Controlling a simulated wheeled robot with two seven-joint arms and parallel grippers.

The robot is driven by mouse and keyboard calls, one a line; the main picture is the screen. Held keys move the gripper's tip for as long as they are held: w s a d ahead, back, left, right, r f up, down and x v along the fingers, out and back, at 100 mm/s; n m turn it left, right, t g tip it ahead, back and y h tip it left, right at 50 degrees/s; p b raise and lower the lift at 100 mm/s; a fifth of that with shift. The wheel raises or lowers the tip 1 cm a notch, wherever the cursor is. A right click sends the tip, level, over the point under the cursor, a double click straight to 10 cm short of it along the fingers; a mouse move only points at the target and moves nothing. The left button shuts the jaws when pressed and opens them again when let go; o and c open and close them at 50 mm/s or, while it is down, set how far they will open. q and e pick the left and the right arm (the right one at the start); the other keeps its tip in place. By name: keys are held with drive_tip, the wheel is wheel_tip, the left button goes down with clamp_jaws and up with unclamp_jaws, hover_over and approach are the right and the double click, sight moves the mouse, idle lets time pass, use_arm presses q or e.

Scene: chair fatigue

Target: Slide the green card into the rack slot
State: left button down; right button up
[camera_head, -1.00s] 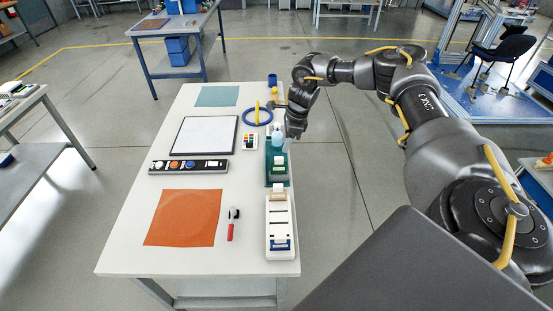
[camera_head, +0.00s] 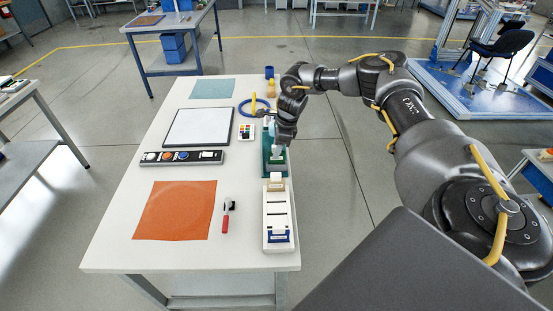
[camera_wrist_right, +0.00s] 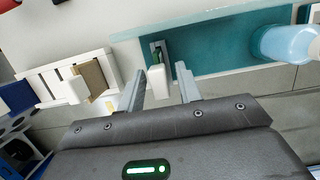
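The green card (camera_wrist_right: 157,50) stands in the teal tray (camera_wrist_right: 215,38), with its white tab (camera_wrist_right: 158,80) facing my right gripper. In the head view the tab (camera_head: 276,170) shows near the tray's front end; the card is mostly hidden. My right gripper (camera_wrist_right: 161,76) is open, with one finger on each side of the tab and visible gaps. In the head view it (camera_head: 278,152) hangs over the tray. The white rack (camera_head: 278,211) stands in front of the tray and holds a tan card (camera_head: 275,184) and a blue card (camera_head: 279,237). Slots between them look empty. My left gripper is not in view.
A pale blue bottle (camera_wrist_right: 284,43) stands at the other end of the teal tray. A red marker (camera_head: 226,219), orange mat (camera_head: 175,210), button strip (camera_head: 181,158) and whiteboard (camera_head: 198,127) lie to the left. The table's right edge runs close beside the rack.

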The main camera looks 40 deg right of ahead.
drive_tip(key=shift+c, duration=0.3)
clamp_jaws()
drive_tip(key=shift+r, duration=0.1)
drive_tip(key=shift+w+a+p+v, duration=0.15)
drive_tip(key=shift+a+p+v, duration=0.05)
drive_tip(key=shift+p+v, duration=0.75)
drive_tip(key=shift+w+a+p+v, duration=0.1)
drive_tip(key=shift+a+p+v, duration=0.05)
drive_tip(key=shift+p+v, duration=0.8)
drive_tip(key=shift+r, duration=0.3)
drive_tip(key=shift+w+a+p+v, duration=0.15)
drive_tip(key=shift+a+p+v, duration=0.05)
drive_tip(key=shift+p+v, duration=0.65)
drive_tip(key=shift+w+a+p+v, duration=0.1)
drive_tip(key=shift+a+p+v, duration=0.05)
drive_tip(key=shift+p+v, duration=0.75)
drive_tip(key=shift+r, duration=0.15)
